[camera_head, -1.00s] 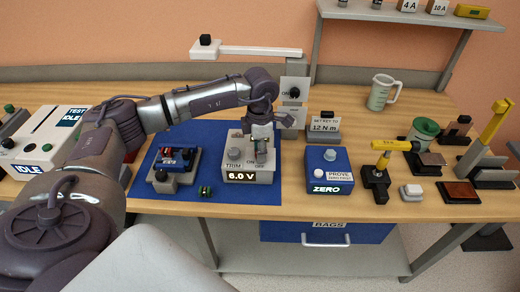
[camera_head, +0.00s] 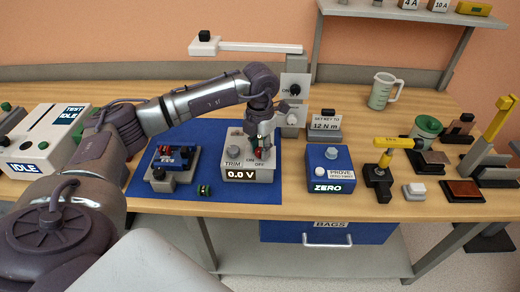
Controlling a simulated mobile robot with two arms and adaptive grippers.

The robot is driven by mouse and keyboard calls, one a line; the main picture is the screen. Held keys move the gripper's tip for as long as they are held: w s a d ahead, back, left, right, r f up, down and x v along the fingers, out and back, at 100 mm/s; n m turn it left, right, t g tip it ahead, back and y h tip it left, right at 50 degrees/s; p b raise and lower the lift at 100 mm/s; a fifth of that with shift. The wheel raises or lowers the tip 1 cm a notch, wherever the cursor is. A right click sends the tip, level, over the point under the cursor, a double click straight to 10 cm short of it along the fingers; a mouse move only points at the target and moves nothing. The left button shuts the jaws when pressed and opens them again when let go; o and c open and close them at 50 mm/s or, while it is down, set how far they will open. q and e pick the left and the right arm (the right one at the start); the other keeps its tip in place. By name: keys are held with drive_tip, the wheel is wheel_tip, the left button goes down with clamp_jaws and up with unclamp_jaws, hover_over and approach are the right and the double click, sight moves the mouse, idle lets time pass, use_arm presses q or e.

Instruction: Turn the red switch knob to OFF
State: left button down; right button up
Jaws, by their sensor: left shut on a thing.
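A grey power box (camera_head: 238,172) stands on the blue mat and its display (camera_head: 241,175) reads 0.0 V. The red switch knob (camera_head: 258,154) is on its top right, with the ON and OFF labels in front of it. My left gripper (camera_head: 260,146) comes down over the knob from above and is shut on it. The gripper partly hides the knob, so its exact pointing direction is hard to tell. A grey TRIM knob (camera_head: 235,152) is on the left of the same box. My right gripper is not in view.
A gantry post with dials (camera_head: 294,95) stands just behind my gripper. A blue ZERO box (camera_head: 328,168) is to the right. A small wired block (camera_head: 172,165) lies left on the blue mat (camera_head: 215,135). A hammer-like yellow tool (camera_head: 393,142) stands further right.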

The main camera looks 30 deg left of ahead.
sight(260, 150)
use_arm(q)
drive_tip(key=n, duration=0.4)
drive_tip(key=shift+n+b, duration=0.3)
drive_tip(key=shift+n, duration=0.1)
idle(0.4)
drive_tip(key=c, duration=0.9)
unclamp_jaws()
drive_tip(key=shift+o, duration=0.2)
wheel_tip(260, 150, up, 12)
